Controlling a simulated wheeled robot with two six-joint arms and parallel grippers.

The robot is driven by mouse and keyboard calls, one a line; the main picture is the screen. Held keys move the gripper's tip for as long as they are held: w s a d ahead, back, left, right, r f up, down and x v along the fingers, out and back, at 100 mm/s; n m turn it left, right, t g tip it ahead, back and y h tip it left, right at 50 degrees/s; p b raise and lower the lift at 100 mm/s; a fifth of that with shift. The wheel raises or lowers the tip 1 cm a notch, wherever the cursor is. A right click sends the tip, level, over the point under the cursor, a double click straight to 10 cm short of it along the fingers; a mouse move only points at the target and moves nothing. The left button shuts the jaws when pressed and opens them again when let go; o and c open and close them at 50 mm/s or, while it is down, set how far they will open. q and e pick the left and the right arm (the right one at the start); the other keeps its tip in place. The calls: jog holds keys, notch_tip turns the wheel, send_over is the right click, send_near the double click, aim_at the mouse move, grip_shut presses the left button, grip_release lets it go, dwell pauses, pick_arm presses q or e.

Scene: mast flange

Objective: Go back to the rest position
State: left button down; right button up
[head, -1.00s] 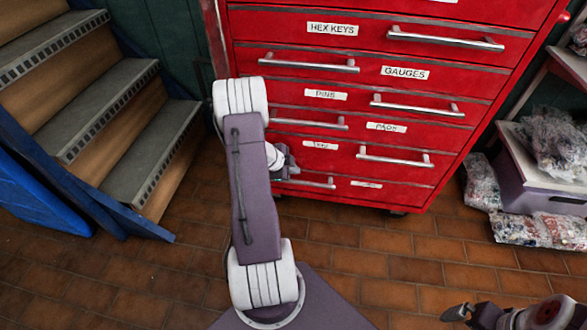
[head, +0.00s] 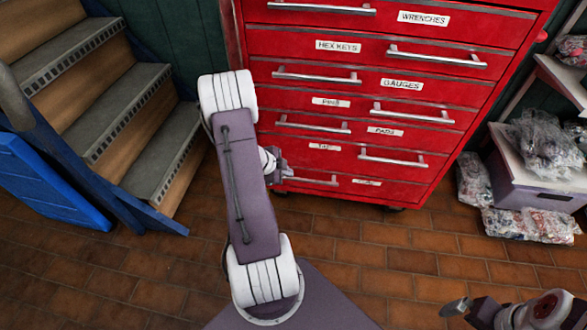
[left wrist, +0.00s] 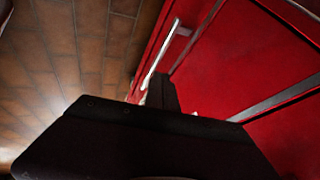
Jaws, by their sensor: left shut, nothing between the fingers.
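My left gripper (head: 281,168) is shut and empty. In the head view it is just in front of the lower left drawers of the red cabinet (head: 400,60); I cannot tell whether it touches them. My left arm partly covers the cabinet's left side. In the left wrist view the dark shut fingers (left wrist: 160,95) point toward a red drawer front with a metal handle (left wrist: 163,50). My right gripper (head: 456,307) is at the lower right, over the floor; its jaws are too unclear to judge.
Stairs (head: 105,105) with a blue side panel (head: 45,185) stand at the left. The brown tile floor (head: 400,255) before the cabinet is clear.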

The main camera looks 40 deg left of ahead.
jog(key=shift+r, duration=0.25)
